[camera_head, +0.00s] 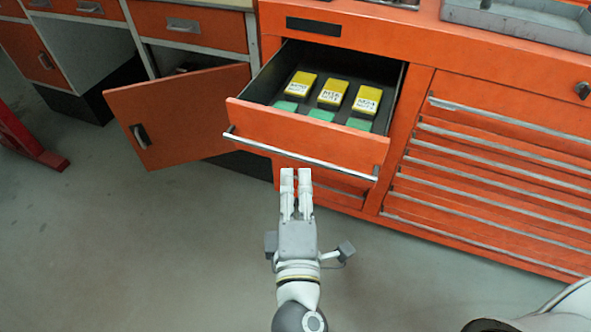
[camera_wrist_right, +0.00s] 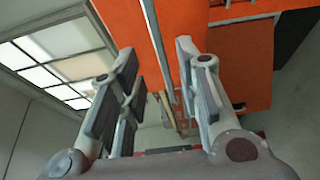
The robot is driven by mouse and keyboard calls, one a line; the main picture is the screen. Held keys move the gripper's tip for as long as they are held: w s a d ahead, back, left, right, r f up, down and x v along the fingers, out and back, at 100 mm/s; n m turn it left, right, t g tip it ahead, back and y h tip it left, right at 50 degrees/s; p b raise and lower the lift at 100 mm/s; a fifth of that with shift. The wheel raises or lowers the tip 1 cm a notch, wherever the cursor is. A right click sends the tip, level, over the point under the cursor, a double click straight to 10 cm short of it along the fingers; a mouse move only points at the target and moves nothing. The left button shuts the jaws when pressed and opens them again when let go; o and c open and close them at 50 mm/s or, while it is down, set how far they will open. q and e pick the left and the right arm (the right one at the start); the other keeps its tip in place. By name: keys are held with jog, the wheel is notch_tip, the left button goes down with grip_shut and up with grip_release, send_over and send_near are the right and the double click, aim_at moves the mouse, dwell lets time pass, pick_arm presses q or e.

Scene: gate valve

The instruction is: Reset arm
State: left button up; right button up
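My right gripper (camera_head: 296,176) is in front of the pulled-out orange drawer (camera_head: 300,133), just below its long metal handle (camera_head: 300,158) in the head view. The right wrist view shows its two fingers (camera_wrist_right: 157,54) apart with nothing held between them. The drawer handle (camera_wrist_right: 157,40) runs past the fingertips there; the gripper is not closed on it. The drawer holds yellow boxes (camera_head: 333,92) in its back part and green boxes (camera_head: 321,115) in front of them, partly hidden by the drawer front. My left gripper is not in view.
An orange cabinet door (camera_head: 182,115) stands open left of the drawer. A bank of shut drawers (camera_head: 490,160) is to the right. A grey tray (camera_head: 520,20) rests on the cabinet top. Grey floor (camera_head: 130,250) is clear at the front left.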

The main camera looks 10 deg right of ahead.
jog(key=shift+v, duration=0.9)
notch_tip(320, 180, down, 17)
jog(key=m+g+y, duration=0.1)
jog(key=g+y, duration=0.1)
jog(key=g, duration=0.2)
jog(key=s+d+f+m+g, duration=0.2)
jog(key=f, duration=0.5)
jog(key=s+d+f+m+g, duration=0.2)
jog(key=d+f+g, duration=0.1)
jog(key=f, duration=0.5)
jog(key=s+d+f+m+g, duration=0.2)
jog(key=f, duration=0.5)
jog(key=s+d+f+m+g+y, duration=0.2)
jog(key=s+d+f+m+g, duration=0.3)
jog(key=s+f, duration=0.5)
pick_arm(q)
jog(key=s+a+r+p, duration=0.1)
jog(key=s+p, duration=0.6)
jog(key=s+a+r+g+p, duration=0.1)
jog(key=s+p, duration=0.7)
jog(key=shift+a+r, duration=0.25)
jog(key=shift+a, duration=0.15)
pick_arm(e)
jog(key=s+d+m, duration=0.1)
jog(key=s+d, duration=0.2)
jog(key=s, duration=1.1)
jog(key=shift+s+d+r+g, duration=0.25)
jog(key=shift+d+r+g, duration=0.05)
jog(key=shift+d+r, duration=0.1)
